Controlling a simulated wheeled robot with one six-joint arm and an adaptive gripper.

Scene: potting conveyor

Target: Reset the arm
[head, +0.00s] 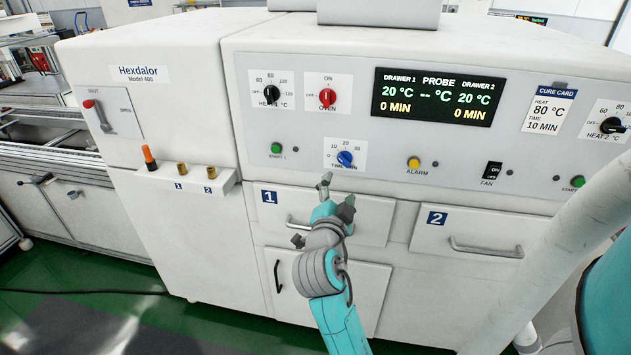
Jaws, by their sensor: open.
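My gripper (337,193) is in front of the white oven cabinet, just below the blue timer knob (344,158) and over the upper part of drawer 1 (374,219). Its fingers are apart and nothing shows between them. I cannot tell whether a fingertip touches the panel. My teal and grey arm (338,318) reaches up from the bottom edge and hides part of drawer 1 and the door below it.
The display (438,97) reads 20 °C and 0 MIN for both drawers. A red oven knob (327,97) and black heat knob (271,94) sit above left. Drawer 2 (470,228) is shut at right. A small ledge (205,183) juts out at left, bearing an orange-topped item (149,157).

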